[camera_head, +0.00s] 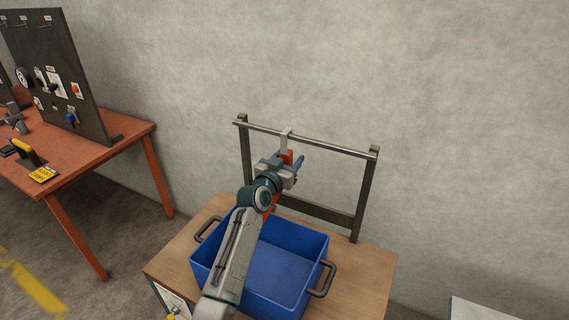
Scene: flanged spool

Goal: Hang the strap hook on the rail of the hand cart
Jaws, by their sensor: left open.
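The hand cart has a metal rail (333,147) held between two dark posts above its wooden top (367,277). The light grey strap hook (286,138) is at the rail, left of its middle, and its top appears to lie over the bar. An orange part (287,156) shows just below the hook, and more orange shows lower down behind my arm. My left gripper (291,167) is open just below the hook, close around or beside the orange part; I cannot tell if they touch. My wrist hides much of the strap. My right gripper is not in view.
A blue bin (312,262) with dark handles stands on the cart top under my left arm. A red-topped workbench (75,155) with a dark tool board (58,70) and tools is at the left. A bare wall is behind the rail. A white surface (490,310) shows at bottom right.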

